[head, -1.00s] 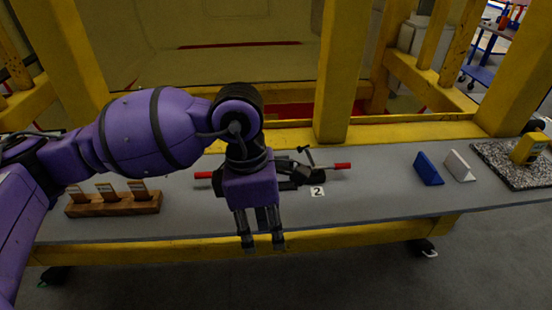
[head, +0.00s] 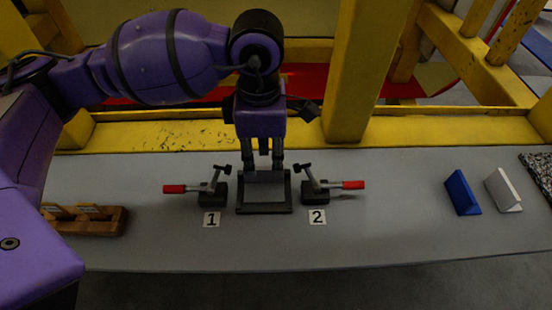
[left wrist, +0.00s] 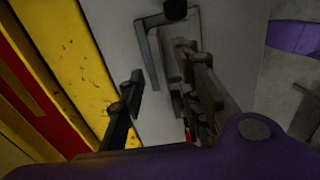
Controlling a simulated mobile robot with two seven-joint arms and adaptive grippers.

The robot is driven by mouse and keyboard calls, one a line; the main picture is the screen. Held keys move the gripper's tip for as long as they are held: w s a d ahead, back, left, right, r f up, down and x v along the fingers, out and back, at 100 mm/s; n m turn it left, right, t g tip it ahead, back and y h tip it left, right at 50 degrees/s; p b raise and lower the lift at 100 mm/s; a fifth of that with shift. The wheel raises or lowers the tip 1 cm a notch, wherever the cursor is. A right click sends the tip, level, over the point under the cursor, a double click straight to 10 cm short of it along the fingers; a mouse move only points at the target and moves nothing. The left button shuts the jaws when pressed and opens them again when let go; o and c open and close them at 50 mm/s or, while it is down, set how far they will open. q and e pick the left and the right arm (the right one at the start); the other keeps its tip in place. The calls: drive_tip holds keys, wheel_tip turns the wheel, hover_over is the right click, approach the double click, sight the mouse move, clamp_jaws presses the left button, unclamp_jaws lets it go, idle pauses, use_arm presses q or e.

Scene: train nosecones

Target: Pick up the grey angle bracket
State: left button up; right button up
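The grey angle bracket (head: 503,189), pale grey, stands on the table at the right in the head view, just right of a similar blue bracket (head: 462,192). My left gripper (head: 263,164) points down at the back edge of a dark square frame, well left of the brackets. Its fingers are apart with nothing between them. In the left wrist view the open fingers (left wrist: 160,75) show beside part of the frame; no bracket shows there. My right gripper is not in view.
The dark frame (head: 264,209) lies between two red-handled clamps, clamp 1 (head: 212,196) and clamp 2 (head: 316,194). A wooden holder (head: 95,222) stands at left. A yellow post (head: 356,75) rises behind. The table (head: 400,210) between clamp 2 and the blue bracket is clear.

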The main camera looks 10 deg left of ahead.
sight(264, 168)
use_arm(q)
wheel_tip(264, 168, down, 6)
drive_tip(key=shift+a+r+p, duration=0.1)
drive_tip(key=shift+p, duration=0.2)
clamp_jaws()
